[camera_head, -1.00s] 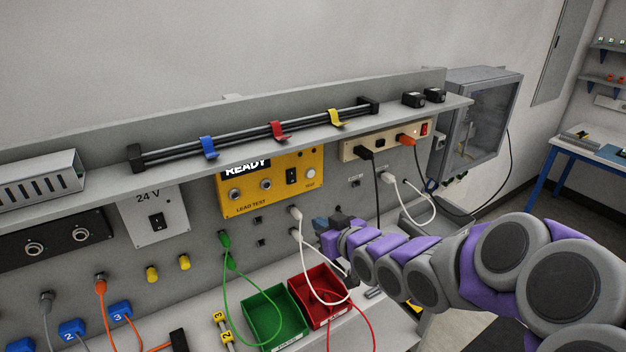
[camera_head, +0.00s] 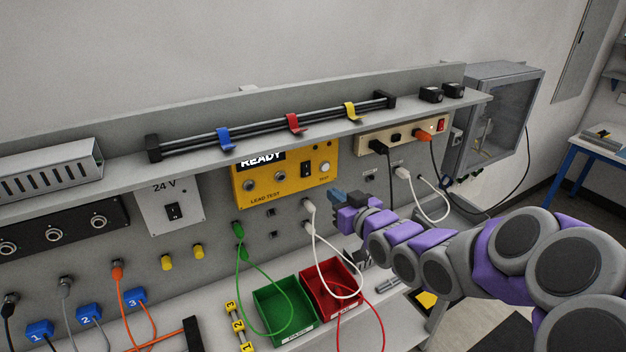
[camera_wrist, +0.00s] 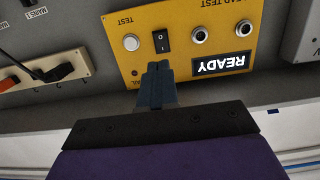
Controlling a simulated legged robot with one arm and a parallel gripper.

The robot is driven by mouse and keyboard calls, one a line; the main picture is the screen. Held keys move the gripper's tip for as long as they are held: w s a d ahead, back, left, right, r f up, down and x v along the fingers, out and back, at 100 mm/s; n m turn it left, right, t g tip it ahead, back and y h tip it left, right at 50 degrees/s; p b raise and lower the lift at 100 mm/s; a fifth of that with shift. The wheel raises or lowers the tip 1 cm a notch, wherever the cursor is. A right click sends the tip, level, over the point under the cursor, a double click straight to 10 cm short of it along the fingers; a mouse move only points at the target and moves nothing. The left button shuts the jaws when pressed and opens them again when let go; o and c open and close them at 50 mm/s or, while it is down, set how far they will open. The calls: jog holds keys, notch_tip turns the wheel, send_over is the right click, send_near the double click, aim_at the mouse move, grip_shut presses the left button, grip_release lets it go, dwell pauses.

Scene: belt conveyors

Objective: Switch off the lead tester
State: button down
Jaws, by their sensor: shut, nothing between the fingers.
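The lead tester is a yellow panel (camera_head: 262,188) on the grey wall under the shelf, and it also fills the upper middle of the wrist view (camera_wrist: 185,75). Its display (camera_wrist: 226,65) is lit and reads READY. Its black rocker switch (camera_head: 307,170) sits between the sockets and the white TEST button (camera_head: 325,167). The switch (camera_wrist: 161,41) is also clear in the wrist view. My gripper (camera_head: 336,196) is shut and empty, just right of the panel's lower edge in the head view. In the wrist view its fingertips (camera_wrist: 158,68) point at the switch from just below it in the picture, apparently not touching.
A shelf (camera_head: 300,143) with coloured hooks on a rail overhangs the panel. A power strip (camera_head: 405,137) with plugs is to the right. White and green leads hang below, beside a green bin (camera_head: 285,305) and a red bin (camera_head: 330,290).

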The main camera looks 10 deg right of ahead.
aim_at(307, 174)
jog(key=b+x, duration=0.1)
jog(key=x, duration=1)
jog(key=shift+w+a+b, duration=0.1)
jog(key=shift+w+b, duration=0.15)
jog(key=shift+b, duration=0.1)
